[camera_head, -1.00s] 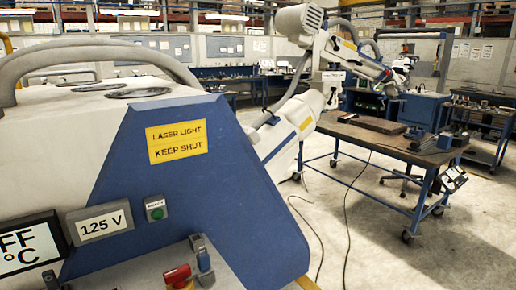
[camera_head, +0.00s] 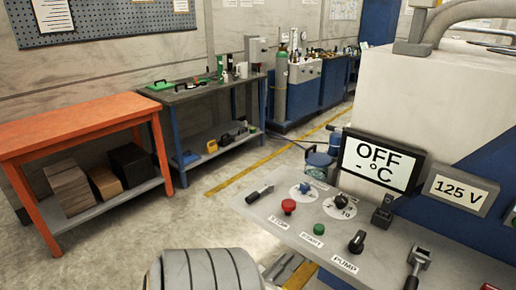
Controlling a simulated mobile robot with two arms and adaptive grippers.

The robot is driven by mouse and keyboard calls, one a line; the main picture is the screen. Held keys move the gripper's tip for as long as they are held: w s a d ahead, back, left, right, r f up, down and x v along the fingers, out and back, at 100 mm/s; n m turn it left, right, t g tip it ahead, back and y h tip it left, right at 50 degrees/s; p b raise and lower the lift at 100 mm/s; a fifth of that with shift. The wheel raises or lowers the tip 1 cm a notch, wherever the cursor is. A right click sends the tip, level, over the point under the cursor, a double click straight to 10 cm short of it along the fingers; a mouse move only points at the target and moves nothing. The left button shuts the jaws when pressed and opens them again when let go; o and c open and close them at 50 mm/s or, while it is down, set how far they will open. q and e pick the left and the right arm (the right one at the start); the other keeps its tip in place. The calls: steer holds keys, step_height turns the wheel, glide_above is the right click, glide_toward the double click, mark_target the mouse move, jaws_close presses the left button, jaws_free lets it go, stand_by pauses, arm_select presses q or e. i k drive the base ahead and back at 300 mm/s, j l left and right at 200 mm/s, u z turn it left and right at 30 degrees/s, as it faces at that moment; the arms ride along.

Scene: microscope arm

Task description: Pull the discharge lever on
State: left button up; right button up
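The grey control panel (camera_head: 300,225) is at the lower right. A lever with a dark grip (camera_head: 260,193) lies tilted at its left end. A second lever with a metal head and dark grip (camera_head: 417,266) is at its right end, and a small dark switch (camera_head: 382,213) stands near the display. I cannot read which of them is the discharge lever. Neither of my grippers can be made out.
The panel also has a red STOP button (camera_head: 288,206), a green START button (camera_head: 318,229) and a black PUMP knob (camera_head: 357,241). The display (camera_head: 380,160) reads OFF. A ribbed grey part (camera_head: 203,272) fills the bottom middle. An orange bench (camera_head: 75,130) stands left, with open floor between.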

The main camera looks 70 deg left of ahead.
mark_target(269, 188)
steer(key=u, duration=2.25)
